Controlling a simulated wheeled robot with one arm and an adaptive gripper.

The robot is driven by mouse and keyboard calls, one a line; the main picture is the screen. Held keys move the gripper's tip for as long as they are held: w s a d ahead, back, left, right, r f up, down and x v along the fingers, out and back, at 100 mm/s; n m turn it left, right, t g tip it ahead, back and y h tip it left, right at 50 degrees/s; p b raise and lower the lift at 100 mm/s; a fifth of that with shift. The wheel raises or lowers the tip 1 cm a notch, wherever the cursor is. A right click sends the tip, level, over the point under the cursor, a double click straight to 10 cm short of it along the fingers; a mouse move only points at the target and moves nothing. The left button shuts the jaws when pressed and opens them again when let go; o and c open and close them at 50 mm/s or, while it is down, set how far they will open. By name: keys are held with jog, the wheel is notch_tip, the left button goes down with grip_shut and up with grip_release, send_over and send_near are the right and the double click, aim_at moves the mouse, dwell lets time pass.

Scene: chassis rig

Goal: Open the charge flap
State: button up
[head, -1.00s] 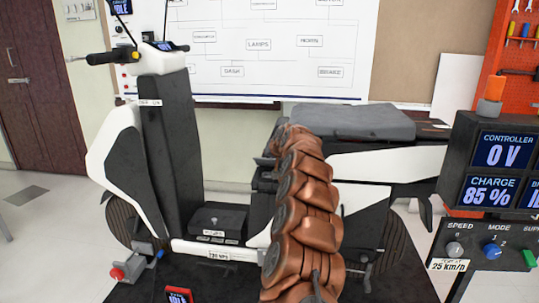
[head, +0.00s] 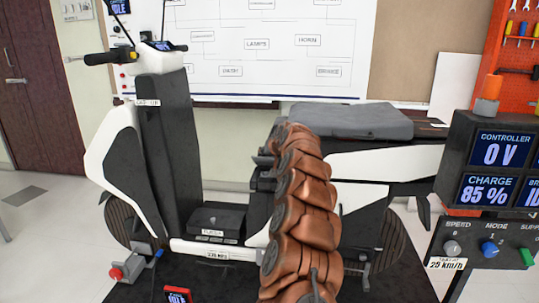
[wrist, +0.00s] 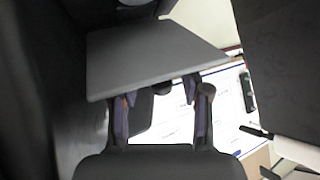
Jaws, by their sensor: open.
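The scooter chassis (head: 155,150) stands across the head view, with a dark upright front panel, white side panels and a grey seat (head: 352,121). My copper arm rises in front of its middle. My gripper (head: 262,172) shows only as small dark parts left of the arm top, close to the body under the seat. In the wrist view my gripper (wrist: 158,95) is open, its two fingers apart. A flat grey panel (wrist: 150,55) lies at the fingertips, possibly the charge flap; I cannot tell whether they touch it. No flap is clearly identifiable in the head view.
A low black box (head: 217,221) sits on the footboard. A console (head: 490,165) showing "CHARGE 85 %" stands at right, with a knob panel (head: 485,245) below. A whiteboard (head: 275,45) hangs behind. Dark surfaces crowd the wrist view's left and upper right.

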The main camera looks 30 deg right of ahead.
jog(key=shift+s, duration=0.1)
jog(key=v, duration=1.2)
dwell(0.4)
jog(key=shift+a, duration=0.1)
